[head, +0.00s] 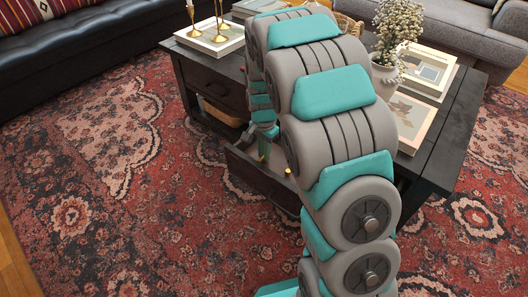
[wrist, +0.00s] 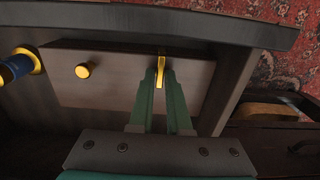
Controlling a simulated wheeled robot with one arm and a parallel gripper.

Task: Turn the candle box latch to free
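In the wrist view, the candle box (wrist: 110,65) shows as a flat grey-brown panel with a round yellow knob (wrist: 83,71) on its left part. A narrow yellow latch (wrist: 161,64) stands on its right part. My gripper (wrist: 161,76) has its two green fingers on either side of the latch, close against it with no clear gap, so it looks shut on it. In the head view, my arm hides most of the box; my gripper (head: 263,133) is low at the open drawer (head: 275,182) of the dark table.
A blue and yellow cylinder (wrist: 18,66) is left of the box in the wrist view. The dark table (head: 440,150) carries books, brass candlesticks (head: 219,22) and a flower vase (head: 385,75). A patterned rug (head: 110,190) leaves open floor at left; sofas stand behind.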

